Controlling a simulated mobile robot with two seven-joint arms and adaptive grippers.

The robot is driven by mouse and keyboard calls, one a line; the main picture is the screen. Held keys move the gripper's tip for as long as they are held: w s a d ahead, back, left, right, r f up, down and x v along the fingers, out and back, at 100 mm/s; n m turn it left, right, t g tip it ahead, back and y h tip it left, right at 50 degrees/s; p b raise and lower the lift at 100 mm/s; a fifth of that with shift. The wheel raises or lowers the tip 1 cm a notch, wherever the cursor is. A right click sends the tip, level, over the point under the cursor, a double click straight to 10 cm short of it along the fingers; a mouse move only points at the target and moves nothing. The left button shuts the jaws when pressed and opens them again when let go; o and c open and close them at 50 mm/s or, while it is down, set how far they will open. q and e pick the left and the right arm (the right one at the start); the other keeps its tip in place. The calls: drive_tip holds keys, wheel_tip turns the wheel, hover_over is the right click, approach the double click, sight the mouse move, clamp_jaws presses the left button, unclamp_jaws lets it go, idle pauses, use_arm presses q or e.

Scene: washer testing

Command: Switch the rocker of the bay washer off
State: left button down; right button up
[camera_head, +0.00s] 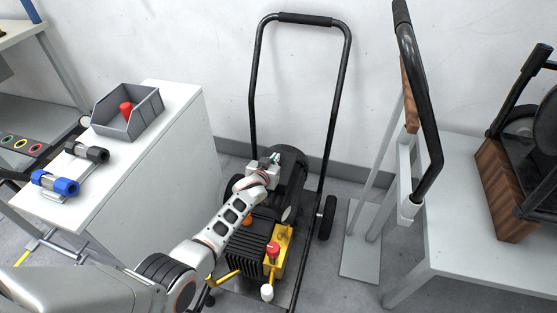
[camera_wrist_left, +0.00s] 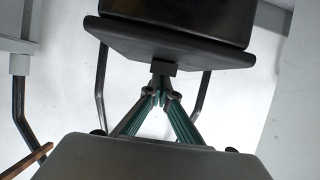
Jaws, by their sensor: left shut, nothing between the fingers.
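The bay washer (camera_head: 290,168) is a black wheeled machine with a tall black push handle, standing on the floor in the middle of the head view. A yellow block with a red knob (camera_head: 273,249) is at its near end. My left arm reaches over the washer, and my left gripper (camera_head: 268,160) is at its upper body, shut and empty. In the left wrist view, the green fingers (camera_wrist_left: 161,93) meet just below a small dark block (camera_wrist_left: 163,68) under a dark housing; I cannot tell whether they touch. The rocker is not clearly identifiable. My right gripper is out of view.
At left, a white cabinet (camera_head: 180,150) carries a grey bin (camera_head: 147,117) with a red piece, and blue and black cylindrical parts. At right are a grey stand (camera_head: 360,245) with a black handle and a grey table (camera_head: 450,240). A white wall is behind.

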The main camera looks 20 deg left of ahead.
use_arm(q)
drive_tip(key=shift+d, duration=0.15)
drive_tip(key=shift+a+f, duration=0.15)
drive_tip(key=shift+a, duration=0.05)
drive_tip(key=shift+s, duration=0.6)
drive_tip(key=shift+s+f, duration=0.1)
drive_tip(key=shift+s, duration=0.15)
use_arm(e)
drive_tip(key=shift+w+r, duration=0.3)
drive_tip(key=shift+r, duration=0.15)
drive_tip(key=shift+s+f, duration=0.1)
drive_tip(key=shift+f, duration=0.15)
